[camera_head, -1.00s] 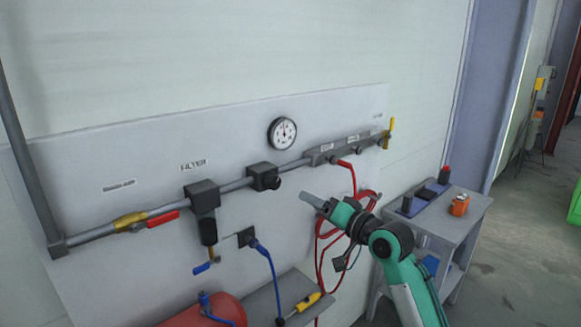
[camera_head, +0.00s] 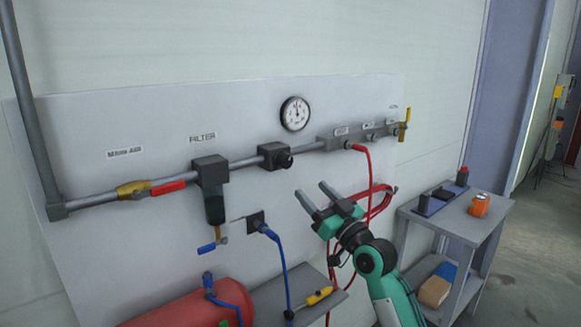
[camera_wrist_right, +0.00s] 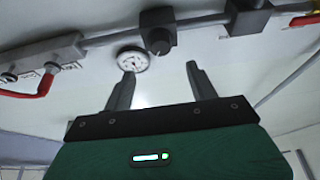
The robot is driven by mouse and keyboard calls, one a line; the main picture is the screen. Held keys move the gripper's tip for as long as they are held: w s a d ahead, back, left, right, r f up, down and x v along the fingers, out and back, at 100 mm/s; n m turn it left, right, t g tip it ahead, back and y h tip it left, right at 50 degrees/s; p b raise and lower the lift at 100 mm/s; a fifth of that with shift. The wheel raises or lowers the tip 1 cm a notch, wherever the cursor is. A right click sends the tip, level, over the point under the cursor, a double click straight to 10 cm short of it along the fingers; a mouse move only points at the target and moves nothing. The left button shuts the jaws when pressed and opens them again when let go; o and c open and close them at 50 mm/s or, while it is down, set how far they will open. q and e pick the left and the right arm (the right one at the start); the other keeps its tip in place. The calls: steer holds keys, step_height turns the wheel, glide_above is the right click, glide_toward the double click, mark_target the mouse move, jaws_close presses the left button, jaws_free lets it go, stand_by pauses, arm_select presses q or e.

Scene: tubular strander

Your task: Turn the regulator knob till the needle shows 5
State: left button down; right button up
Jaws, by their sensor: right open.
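The regulator (camera_head: 274,154) is a dark block on the grey pipe, with a round black knob (camera_head: 286,159) facing out. The round white gauge (camera_head: 295,114) is above and right of it on the panel. Its needle points about straight up; I cannot read the number. My right gripper (camera_head: 315,198) is open and empty, below and right of the knob and apart from it. In the right wrist view the knob (camera_wrist_right: 159,42) lies beyond the two fingers (camera_wrist_right: 160,72), between their lines, with the gauge (camera_wrist_right: 131,60) behind the left finger. My left gripper is not in view.
The filter (camera_head: 212,188) hangs from the pipe left of the regulator. A red hose (camera_head: 367,165) drops from the manifold behind my right gripper. A small shelf (camera_head: 275,298) with a yellow-handled tool is below. A side table (camera_head: 450,228) stands at the right.

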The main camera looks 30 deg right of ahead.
mark_target(287, 165)
steer(key=p+x, duration=0.2)
steer(key=x, duration=0.7)
steer(key=shift+w+p, duration=0.1)
steer(key=shift+p, duration=0.3)
steer(key=shift+w+a+r, duration=0.1)
steer(key=shift+w+r, duration=0.1)
steer(key=shift+w, duration=0.4)
steer(key=shift+c, duration=0.5)
steer(key=c, duration=0.9)
steer(key=shift+r+m+p, duration=0.1)
steer(key=shift+m+p, duration=0.3)
steer(key=shift+p, duration=0.25)
steer(key=shift+a+m+h+p, duration=0.1)
steer(key=shift+m+h+p, duration=0.3)
steer(key=shift+m+p, duration=0.15)
